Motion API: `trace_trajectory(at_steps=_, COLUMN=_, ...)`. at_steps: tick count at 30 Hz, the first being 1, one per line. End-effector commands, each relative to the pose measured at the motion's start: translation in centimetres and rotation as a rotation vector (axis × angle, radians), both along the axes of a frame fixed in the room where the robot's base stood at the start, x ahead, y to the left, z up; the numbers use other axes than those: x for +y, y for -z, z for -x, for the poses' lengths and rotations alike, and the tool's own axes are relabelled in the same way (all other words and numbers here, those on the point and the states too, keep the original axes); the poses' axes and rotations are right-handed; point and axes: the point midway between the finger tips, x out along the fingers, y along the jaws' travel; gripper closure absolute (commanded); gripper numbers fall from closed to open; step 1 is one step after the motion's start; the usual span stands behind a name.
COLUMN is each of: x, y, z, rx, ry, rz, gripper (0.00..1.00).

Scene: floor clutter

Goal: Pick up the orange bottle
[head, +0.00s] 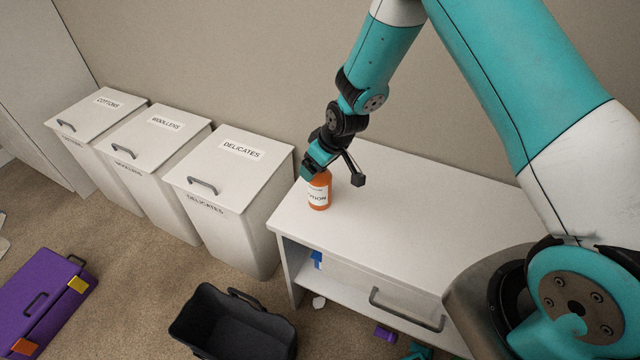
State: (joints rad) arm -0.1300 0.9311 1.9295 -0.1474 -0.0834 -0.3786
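The orange bottle (319,203) stands upright on the white cabinet top, near its left end. It has a white label with dark letters that partly read "TION". My gripper (322,170) is right over the bottle and hides its top. The head view does not show whether the fingers touch the bottle or how far apart they are. A dark part of the wrist sticks out to the right of the gripper.
The white cabinet (430,215) has a clear top right of the bottle. Lidded bins for delicates (238,175), woollens (155,140) and cottons (98,115) stand to its left. A black open bin (215,335) and a purple case (40,295) are on the carpet.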

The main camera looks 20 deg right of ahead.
Motion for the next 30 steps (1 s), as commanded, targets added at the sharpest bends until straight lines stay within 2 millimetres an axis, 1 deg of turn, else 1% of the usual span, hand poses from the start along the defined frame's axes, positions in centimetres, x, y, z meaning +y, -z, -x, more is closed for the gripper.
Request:
trace_trajectory(at_steps=1, x=0.2, y=0.6, z=-0.2, rx=0.002, ry=0.000, rz=0.000, gripper=0.11)
trace_trajectory(at_steps=4, x=0.3, y=1.3, z=-0.4, rx=0.000, ry=0.000, rz=0.000, gripper=0.11)
trace_trajectory(at_steps=11, x=0.3, y=1.5, z=-0.5, rx=-0.001, ry=0.000, rz=0.000, gripper=0.11)
trace_trajectory(at_steps=12, x=0.3, y=1.5, z=-0.5, rx=-0.001, ry=0.000, rz=0.000, gripper=0.16)
trace_trajectory(at_steps=14, x=0.3, y=1.5, z=-0.5, rx=-0.001, ry=0.000, rz=0.000, gripper=0.30)
trace_trajectory(at_steps=15, x=0.3, y=1.5, z=-0.5, rx=-0.001, ry=0.000, rz=0.000, gripper=0.39)
trace_trajectory(at_steps=17, x=0.3, y=1.5, z=-0.5, rx=0.000, ry=0.000, rz=0.000, gripper=0.53)
trace_trajectory(at_steps=18, x=0.3, y=1.5, z=-0.5, rx=0.000, ry=0.000, rz=0.000, gripper=0.62)
trace_trajectory(at_steps=20, x=0.3, y=1.5, z=-0.5, rx=0.000, ry=0.000, rz=-0.001, gripper=0.76)
trace_trajectory(at_steps=21, x=0.3, y=1.5, z=-0.4, rx=0.001, ry=0.000, rz=0.000, gripper=0.85)
trace_trajectory(at_steps=23, x=0.4, y=1.5, z=-0.4, rx=0.003, ry=-0.001, rz=-0.001, gripper=0.86)
trace_trajectory(at_steps=30, x=0.4, y=1.6, z=-0.3, rx=0.006, ry=-0.001, rz=-0.002, gripper=0.87)
